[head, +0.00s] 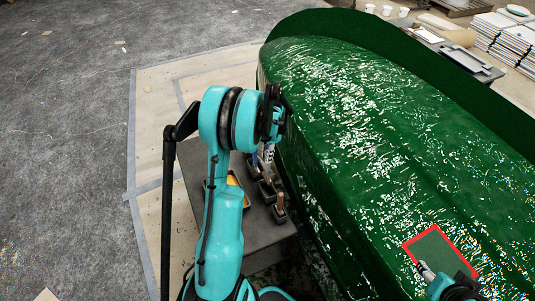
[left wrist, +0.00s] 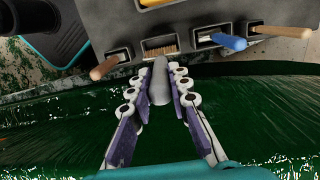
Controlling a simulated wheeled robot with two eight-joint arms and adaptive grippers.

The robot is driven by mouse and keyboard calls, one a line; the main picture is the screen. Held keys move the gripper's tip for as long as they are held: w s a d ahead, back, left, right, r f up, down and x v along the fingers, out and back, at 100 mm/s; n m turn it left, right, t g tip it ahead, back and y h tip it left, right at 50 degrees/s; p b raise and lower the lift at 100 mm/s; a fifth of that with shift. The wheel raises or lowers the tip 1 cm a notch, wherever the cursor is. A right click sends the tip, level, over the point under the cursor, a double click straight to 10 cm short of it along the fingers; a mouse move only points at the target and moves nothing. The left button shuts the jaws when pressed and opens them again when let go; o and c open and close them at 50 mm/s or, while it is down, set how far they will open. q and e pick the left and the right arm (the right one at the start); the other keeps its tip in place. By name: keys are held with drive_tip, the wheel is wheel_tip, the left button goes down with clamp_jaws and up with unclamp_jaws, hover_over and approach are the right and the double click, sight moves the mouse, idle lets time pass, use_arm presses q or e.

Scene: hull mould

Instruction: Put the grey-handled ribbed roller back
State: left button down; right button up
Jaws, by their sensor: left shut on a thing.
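The grey handle of the roller (left wrist: 160,82) stands between the fingers of my left gripper (left wrist: 158,76), which is shut on it. The ribbed head is not clearly visible. The handle lies in front of a slot (left wrist: 160,47) with brown inside, in the dark tool holder (left wrist: 190,20); I cannot tell whether the roller touches the slot. In the head view my left wrist hides most of the gripper and roller. My right gripper (head: 425,271) is at the lower right, by a red-framed patch (head: 436,250) on the green hull; its jaw state is unclear.
Wooden handles (left wrist: 108,66) and a blue handle (left wrist: 230,41) stick out of neighbouring slots. A yellow item (head: 233,180) lies on the dark cart (head: 255,232). The glossy green hull mould (head: 380,120) stands close on the right. Open floor (head: 70,120) lies to the left.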

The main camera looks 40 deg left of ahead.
sight(267, 175)
use_arm(q)
drive_tip(key=shift+d, duration=0.1)
drive_tip(key=shift+s+f+b, duration=0.1)
drive_tip(key=shift+f+b, duration=0.35)
drive_tip(key=shift+b, duration=0.15)
wheel_tip(267, 175, down, 10)
drive_tip(key=b, duration=0.8)
drive_tip(key=shift+f+b, duration=0.15)
drive_tip(key=shift+b, duration=0.15)
drive_tip(key=shift+f+b, duration=0.4)
drive_tip(key=shift+f, duration=0.1)
